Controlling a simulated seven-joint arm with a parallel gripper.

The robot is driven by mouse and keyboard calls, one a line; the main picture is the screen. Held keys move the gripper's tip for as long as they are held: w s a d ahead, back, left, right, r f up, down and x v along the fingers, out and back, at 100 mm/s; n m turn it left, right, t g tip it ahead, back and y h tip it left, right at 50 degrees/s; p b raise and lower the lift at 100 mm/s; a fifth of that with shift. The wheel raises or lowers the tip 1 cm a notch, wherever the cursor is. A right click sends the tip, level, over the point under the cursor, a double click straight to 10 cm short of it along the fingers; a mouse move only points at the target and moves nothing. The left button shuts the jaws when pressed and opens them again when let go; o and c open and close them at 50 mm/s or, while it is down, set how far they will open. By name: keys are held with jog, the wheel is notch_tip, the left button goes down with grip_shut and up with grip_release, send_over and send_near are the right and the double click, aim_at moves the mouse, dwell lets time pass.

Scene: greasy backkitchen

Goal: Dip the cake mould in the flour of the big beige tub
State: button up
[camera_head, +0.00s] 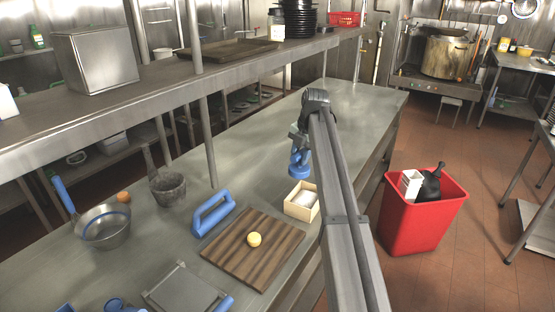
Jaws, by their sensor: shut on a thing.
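My gripper (298,138) is above the steel worktop, partly hidden by my own arm. It is shut on a blue cake mould (299,164), which hangs below it. The beige tub (289,209) is a square box with white flour (304,198) inside, standing on the worktop near the right end of the wooden board. In the picture the mould appears just above and behind the tub's far edge. I cannot tell its exact height or whether it touches anything.
A wooden board (232,258) carries a yellow round piece (254,239). Left of it are a blue-handled tool (213,213), a grey mortar (170,192) and a pan (105,235). A steel shelf (170,85) runs behind. A red bin (423,225) stands on the floor at right.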

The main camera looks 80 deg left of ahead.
aim_at(305, 175)
jog(key=shift+n, duration=0.4)
jog(key=d, duration=0.2)
jog(key=w+d, duration=0.1)
jog(key=d, duration=0.1)
jog(key=shift+w+d+r, duration=0.1)
jog(key=shift+d, duration=0.15)
jog(key=shift+n+h, duration=0.3)
jog(key=shift+f, duration=2.45)
jog(key=shift+f, duration=0.25)
jog(key=shift+f, duration=1.9)
jog(key=shift+r, duration=0.15)
jog(key=shift+r, duration=4.05)
